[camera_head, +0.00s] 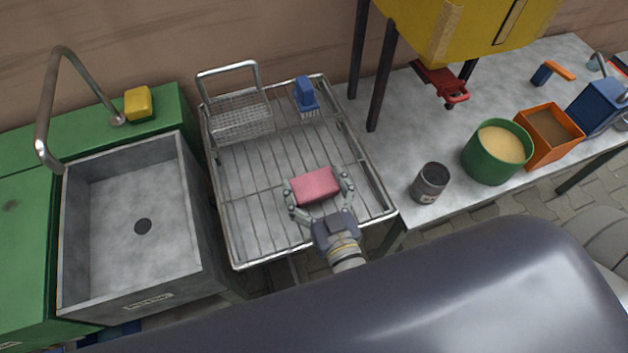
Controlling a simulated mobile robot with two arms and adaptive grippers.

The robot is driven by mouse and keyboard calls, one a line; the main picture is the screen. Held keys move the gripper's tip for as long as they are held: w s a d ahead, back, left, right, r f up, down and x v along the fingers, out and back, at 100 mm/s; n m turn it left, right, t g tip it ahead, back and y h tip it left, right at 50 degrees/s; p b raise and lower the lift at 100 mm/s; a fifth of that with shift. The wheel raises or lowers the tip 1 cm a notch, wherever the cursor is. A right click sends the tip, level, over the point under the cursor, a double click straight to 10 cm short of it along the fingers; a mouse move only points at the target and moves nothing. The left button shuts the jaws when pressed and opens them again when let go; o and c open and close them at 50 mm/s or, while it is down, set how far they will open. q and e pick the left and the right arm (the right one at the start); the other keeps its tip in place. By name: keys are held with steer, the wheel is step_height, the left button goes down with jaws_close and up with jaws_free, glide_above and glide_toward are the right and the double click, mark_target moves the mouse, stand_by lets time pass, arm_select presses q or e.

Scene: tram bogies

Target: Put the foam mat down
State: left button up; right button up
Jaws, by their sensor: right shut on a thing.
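The foam mat (316,182) looks like a small pink block with rounded edges. My right gripper (317,189) is shut on it, with one finger at its left side and one at its right. The mat appears over the middle of the wire rack (245,190). I cannot tell whether it touches the rack's bars or hangs a little above them. My left gripper is not in view.
A wire basket (240,121) and a blue brush (306,96) are at the rack's back. A grey sink (125,195) is left, with a yellow sponge (138,104) behind. A dark can (430,183) and green pot (497,151) stand right. The rack's left part is clear.

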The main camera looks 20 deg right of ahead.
steer(key=shift+f, duration=0.2)
steer(key=o, duration=0.9)
